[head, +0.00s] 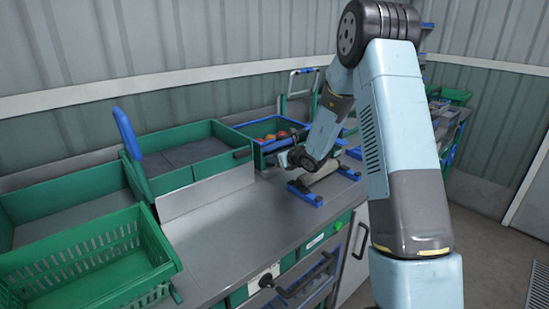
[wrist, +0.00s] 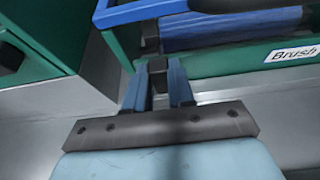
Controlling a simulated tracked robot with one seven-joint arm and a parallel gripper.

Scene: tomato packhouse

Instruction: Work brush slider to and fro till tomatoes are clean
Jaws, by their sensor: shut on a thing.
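The brush box (head: 263,155) is a green box with a blue frame at the back of the bench. Red-orange tomatoes (head: 281,135) lie inside it, partly hidden by my arm. In the wrist view, its green front (wrist: 215,72) carries a white "Brush" label. My gripper (wrist: 162,66) points at this front, its two blue fingers shut on a small dark handle (wrist: 152,45), taken as that of the brush slider. In the head view my gripper (head: 287,158) is small beside the box. The brushes and the state of the tomatoes' skins cannot be made out.
Green trays (head: 185,165) stand to the left behind a grey upright plate (head: 208,190). A green slotted crate (head: 90,265) is at the front left. The middle bench top (head: 235,225) is clear.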

